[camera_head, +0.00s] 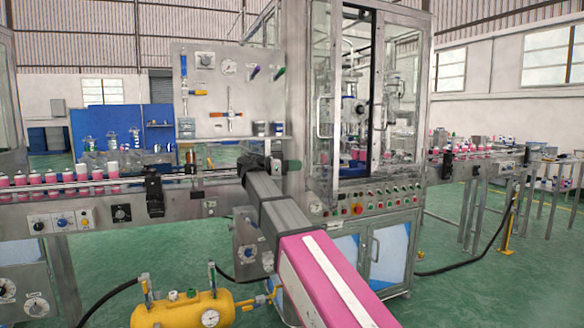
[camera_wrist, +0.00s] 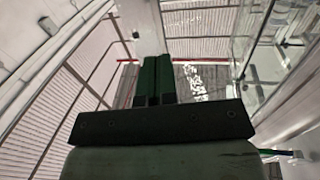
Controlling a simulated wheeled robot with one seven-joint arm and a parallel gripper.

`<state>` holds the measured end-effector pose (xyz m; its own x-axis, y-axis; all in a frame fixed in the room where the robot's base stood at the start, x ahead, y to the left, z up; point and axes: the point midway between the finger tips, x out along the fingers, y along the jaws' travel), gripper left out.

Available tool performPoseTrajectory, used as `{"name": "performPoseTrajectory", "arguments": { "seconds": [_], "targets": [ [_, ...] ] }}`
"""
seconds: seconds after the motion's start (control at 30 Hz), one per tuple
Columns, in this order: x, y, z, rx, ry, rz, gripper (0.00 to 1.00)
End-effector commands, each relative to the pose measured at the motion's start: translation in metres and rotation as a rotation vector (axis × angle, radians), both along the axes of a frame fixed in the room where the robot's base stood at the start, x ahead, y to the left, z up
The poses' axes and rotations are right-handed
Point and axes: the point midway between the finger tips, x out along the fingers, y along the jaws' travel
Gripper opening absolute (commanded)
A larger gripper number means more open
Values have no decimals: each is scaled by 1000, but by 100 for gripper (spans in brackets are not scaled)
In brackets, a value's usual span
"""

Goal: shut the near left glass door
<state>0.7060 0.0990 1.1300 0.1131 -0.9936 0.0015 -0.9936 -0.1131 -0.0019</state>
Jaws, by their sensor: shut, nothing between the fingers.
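The near left glass door (camera_head: 323,125) is on the front of the tall metal cabinet. It looks swung outward, with a dark-edged gap between it and the right glass door (camera_head: 402,100). A silver handle (camera_head: 318,116) runs upright on it. My gripper (camera_head: 293,165) is at the cabinet's left, beside the lower part of the door; I cannot tell whether it touches it. In the wrist view its two dark green fingers (camera_wrist: 156,62) are together and empty. Glass panels (camera_wrist: 255,45) with metal frames show at the right there; I cannot tell which door they belong to.
A conveyor with pink cans (camera_head: 80,176) runs in from the left, and another line (camera_head: 470,155) leaves at the right. A gauge panel (camera_head: 222,90) stands left of the cabinet. A control panel (camera_head: 375,203) sits below the doors. A yellow tank (camera_head: 185,310) is at the lower left.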

Motion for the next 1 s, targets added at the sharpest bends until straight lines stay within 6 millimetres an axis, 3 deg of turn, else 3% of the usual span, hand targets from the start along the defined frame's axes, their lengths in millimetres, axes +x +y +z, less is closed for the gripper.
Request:
{"name": "performPoseTrajectory", "arguments": {
  "seconds": [0.3, 0.5, 1.0],
  "targets": [
    [6, -61, -1, 1, 2, -2, 0],
    [10, -86, 0, 1, 2, 0, 0],
    [11, -97, 0, 1, 2, 1, 0]
  ]
}}
